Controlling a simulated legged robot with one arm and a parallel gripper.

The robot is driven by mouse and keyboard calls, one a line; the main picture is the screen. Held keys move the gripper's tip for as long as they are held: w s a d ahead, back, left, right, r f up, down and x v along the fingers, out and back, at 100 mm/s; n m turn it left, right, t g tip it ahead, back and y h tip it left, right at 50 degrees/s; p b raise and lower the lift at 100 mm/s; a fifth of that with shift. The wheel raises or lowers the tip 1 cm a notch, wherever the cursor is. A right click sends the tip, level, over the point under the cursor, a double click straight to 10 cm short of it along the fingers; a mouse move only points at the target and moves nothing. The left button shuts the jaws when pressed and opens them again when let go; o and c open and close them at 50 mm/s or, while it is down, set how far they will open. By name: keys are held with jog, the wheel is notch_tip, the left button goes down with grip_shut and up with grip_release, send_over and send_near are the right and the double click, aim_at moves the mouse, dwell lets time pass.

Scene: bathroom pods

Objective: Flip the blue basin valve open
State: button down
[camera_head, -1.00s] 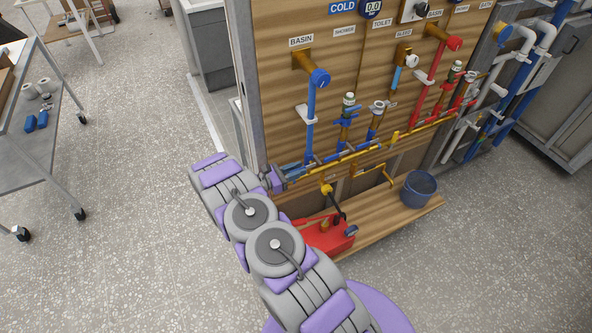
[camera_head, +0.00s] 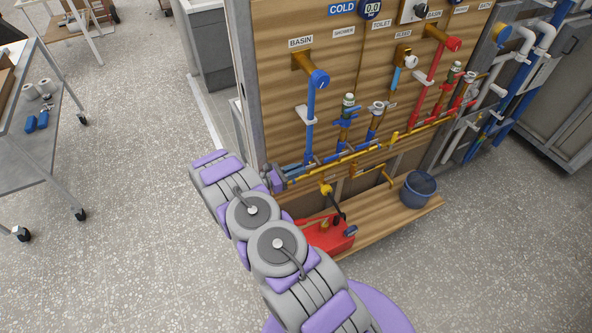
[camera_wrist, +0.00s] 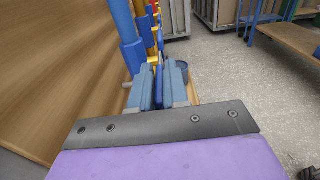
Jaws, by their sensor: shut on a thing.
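The blue basin pipe (camera_head: 310,125) runs down the wooden panel below the BASIN label, and it also shows at the top of the wrist view (camera_wrist: 128,38). My gripper (camera_head: 290,172) is at the lower end of this pipe, reaching in from the left. In the wrist view its blue-grey fingers (camera_wrist: 157,88) are shut around a narrow blue piece (camera_wrist: 158,90), which looks like the basin valve's handle. The valve body is mostly hidden behind the fingers, and I cannot read the handle's angle clearly.
Yellow pipes (camera_head: 350,153) and other blue and red valves run just right of my gripper. A red toolbox (camera_head: 330,237) and a blue bucket (camera_head: 418,190) stand on the wooden shelf below. A metal cart (camera_head: 45,150) stands at left, with open floor between.

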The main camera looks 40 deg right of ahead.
aim_at(306, 166)
jog(key=r+y+p, duration=0.2)
jog(key=y+p, duration=0.1)
jog(key=shift+d+r+t, duration=0.3)
jog(key=shift+d+t, duration=0.1)
jog(key=y+p, duration=0.1)
jog(key=d+r+y+p, duration=0.1)
jog(key=y, duration=0.1)
jog(key=shift+s+r+t, duration=0.1)
jog(key=shift+r+t, duration=0.15)
jog(key=shift+t, duration=0.05)
jog(key=y+p, duration=0.1)
jog(key=p, duration=0.1)
jog(key=shift+s+d+r+y+p, duration=0.1)
jog(key=shift+d+r+y+p, duration=0.2)
jog(key=shift+r+y, duration=0.1)
jog(key=y+p, duration=0.1)
jog(key=p, duration=0.1)
jog(key=d+t+y+p, duration=0.1)
jog(key=p, duration=0.1)
jog(key=shift+s+r, duration=0.1)
jog(key=shift+r, duration=0.15)
jog(key=shift+d+y+p, duration=0.15)
jog(key=shift+y+p, duration=0.45)
jog(key=shift+p, duration=0.15)
jog(key=shift+s+f, duration=0.1)
jog(key=shift+f, duration=0.05)
jog(key=c, duration=1.2)
grip_release()
jog(key=shift+d, duration=0.1)
